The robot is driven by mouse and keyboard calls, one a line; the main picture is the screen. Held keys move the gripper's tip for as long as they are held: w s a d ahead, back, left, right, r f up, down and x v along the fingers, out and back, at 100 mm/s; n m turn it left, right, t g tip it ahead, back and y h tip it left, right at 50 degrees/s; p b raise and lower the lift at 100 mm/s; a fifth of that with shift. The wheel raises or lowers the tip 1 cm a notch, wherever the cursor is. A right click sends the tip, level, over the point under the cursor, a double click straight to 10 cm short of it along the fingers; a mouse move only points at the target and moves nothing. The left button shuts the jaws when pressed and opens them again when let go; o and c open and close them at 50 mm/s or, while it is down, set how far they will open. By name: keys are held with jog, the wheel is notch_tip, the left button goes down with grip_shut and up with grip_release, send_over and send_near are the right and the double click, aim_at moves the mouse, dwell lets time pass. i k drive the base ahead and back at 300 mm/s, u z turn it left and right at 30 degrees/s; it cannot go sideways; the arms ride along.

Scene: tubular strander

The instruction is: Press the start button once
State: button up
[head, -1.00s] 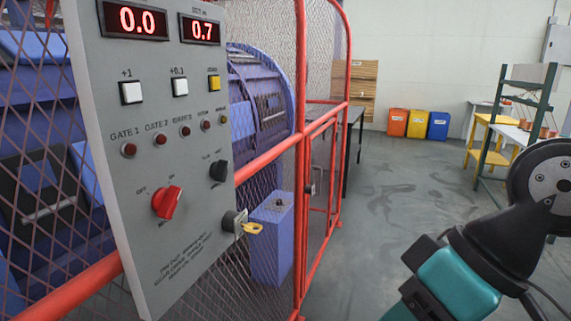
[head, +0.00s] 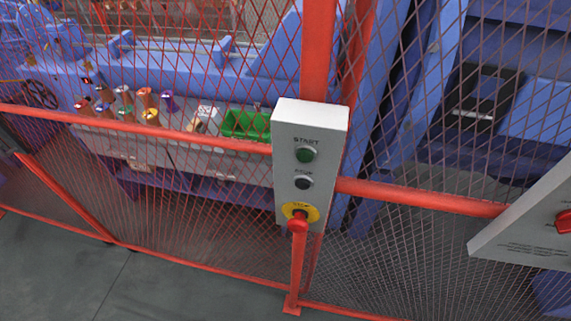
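The green start button (head: 306,154) sits near the top of a grey-white control box (head: 338,120), under the word START. The box is mounted on a red fence post, near the middle of the head view. Below the green button is a black button (head: 303,183). Below that is a red mushroom-shaped button (head: 298,224) on a yellow disc. Nothing touches the buttons. My gripper is not in view.
A red mesh fence with a red rail (head: 420,197) runs across the view. Behind it are blue machinery, several coloured bobbins and a green bin (head: 246,124). Part of a grey panel (head: 530,228) shows at right. Grey floor (head: 60,270) is clear at lower left.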

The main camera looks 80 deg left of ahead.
aim_at(303, 155)
jog(key=k, duration=0.3)
jog(key=u, duration=0.9)
jog(key=i, duration=0.5)
jog(key=u, duration=1.3)
